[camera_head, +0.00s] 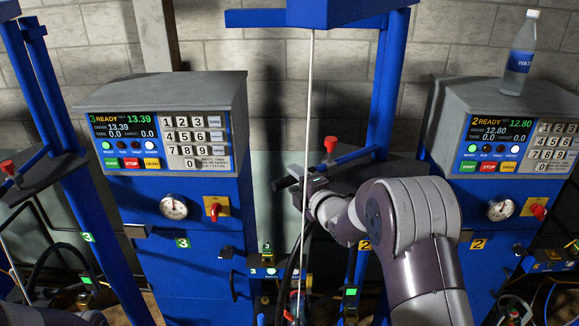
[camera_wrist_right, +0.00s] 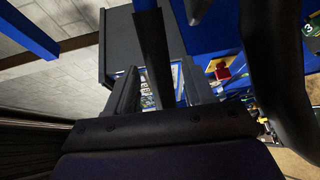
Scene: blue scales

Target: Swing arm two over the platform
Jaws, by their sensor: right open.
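Arm two's blue post (camera_head: 387,75) stands right of the middle in the head view, with a yellow "2" tag (camera_head: 364,245) low on it. A dark bracket with a red knob (camera_head: 330,143) juts left from the post. A thin pale vertical rod (camera_head: 309,100) hangs from the blue head above. My right gripper (camera_head: 291,183) is by this rod, below and left of the red knob. In the right wrist view its fingers (camera_wrist_right: 158,92) are apart, with a dark bar (camera_wrist_right: 152,60) passing between them; contact is unclear. My left gripper is out of view. The platform is mostly hidden.
Scale 3's console (camera_head: 165,125) stands left and scale 2's console (camera_head: 500,130) right, with a water bottle (camera_head: 521,55) on top. Another blue post (camera_head: 55,110) is at far left. Hoses and a small yellow-black box (camera_head: 267,256) crowd the lower middle.

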